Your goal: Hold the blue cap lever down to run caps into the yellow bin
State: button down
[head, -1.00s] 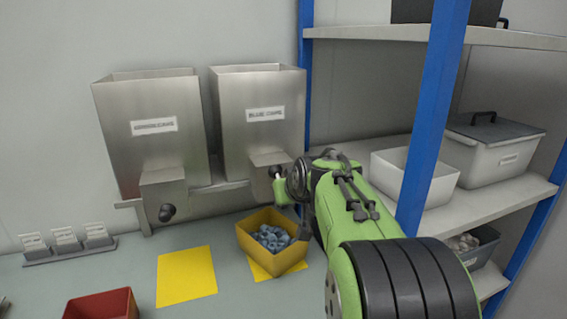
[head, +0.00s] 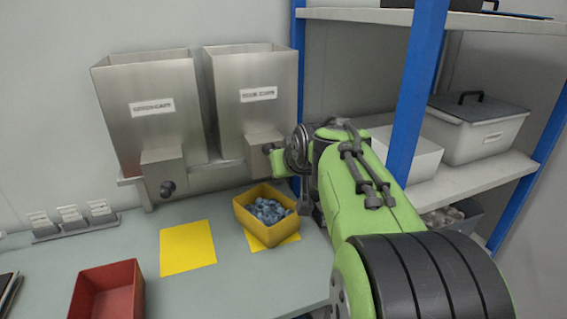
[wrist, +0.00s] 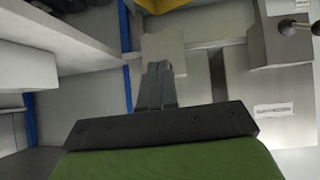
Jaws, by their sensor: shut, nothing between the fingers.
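The blue cap hopper (head: 258,112) is the right one of two metal hoppers on the wall. Its outlet box (head: 264,142) has a dark lever knob (head: 268,148) at its front. The yellow bin (head: 265,229) stands below on the bench, with several blue caps (head: 268,211) in it. My gripper (head: 276,163) is right beside the knob, partly hidden by my green arm. In the wrist view the shut, empty fingers (wrist: 156,82) lie in front of the outlet box (wrist: 163,48). The lever is hidden there, so I cannot tell whether they touch it.
The left hopper (head: 150,112) has its own knob lever (head: 167,188). A red bin (head: 108,292) stands at the front left, with a bare yellow mat (head: 188,247) right of it. A blue shelf post (head: 415,95) and loaded shelves are close on the right.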

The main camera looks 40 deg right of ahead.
jog(key=v, duration=0.3)
jog(key=f+v, duration=0.1)
jog(key=v, duration=0.1)
jog(key=shift+s+a+r+p, duration=0.15)
jog(key=shift+s+p, duration=0.2)
jog(key=shift+s, duration=0.15)
